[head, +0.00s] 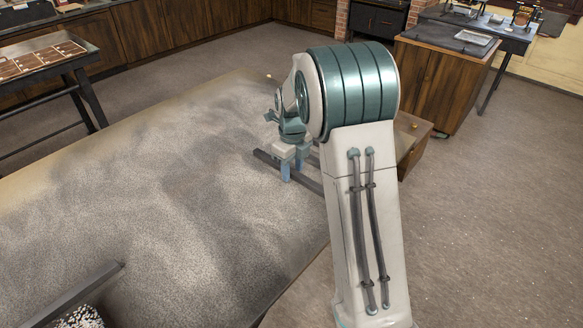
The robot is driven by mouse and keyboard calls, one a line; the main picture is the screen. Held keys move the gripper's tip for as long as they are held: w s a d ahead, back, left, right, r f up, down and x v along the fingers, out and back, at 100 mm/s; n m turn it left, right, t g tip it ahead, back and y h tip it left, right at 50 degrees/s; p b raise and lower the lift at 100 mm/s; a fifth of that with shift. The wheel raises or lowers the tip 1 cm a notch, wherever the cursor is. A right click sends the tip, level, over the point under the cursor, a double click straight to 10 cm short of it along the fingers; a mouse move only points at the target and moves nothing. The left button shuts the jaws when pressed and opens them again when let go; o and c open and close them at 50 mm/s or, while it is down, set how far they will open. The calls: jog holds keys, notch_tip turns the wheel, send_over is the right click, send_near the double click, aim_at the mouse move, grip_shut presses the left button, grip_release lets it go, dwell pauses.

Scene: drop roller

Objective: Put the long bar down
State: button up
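My gripper (292,168) points down near the far right part of a large sandy-grey surface (190,190). A long dark grey bar (268,160) runs slantwise between its two blue-tipped fingers, one in front and one behind, and the gripper looks shut on it. The bar's left end shows. Its right part is hidden behind my arm. I cannot tell whether the bar touches the surface or hangs just above it.
Another dark bar (85,292) lies at the lower left beside a speckled object (82,318). A wooden box (411,140) stands behind my arm. A dark table (40,65) is at the upper left, a wooden cabinet (440,85) at the upper right. The surface's middle is clear.

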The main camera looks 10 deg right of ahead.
aim_at(292, 171)
notch_tip(292, 171, up, 12)
jog(key=f, duration=0.1)
jog(key=s+r+n+t, duration=0.1)
jog(key=s+r+n, duration=0.3)
jog(key=s+n, duration=0.4)
jog(key=s+f+n+t, duration=0.1)
jog(key=s+f+n, duration=0.1)
jog(key=s+n, duration=0.8)
jog(key=s+f+n+t, duration=0.1)
jog(key=s+f+n, duration=0.1)
jog(key=s+n, duration=0.8)
jog(key=shift+a+f+n+b, duration=0.2)
jog(key=shift+f+n+b, duration=0.1)
jog(key=shift+n+b, duration=0.15)
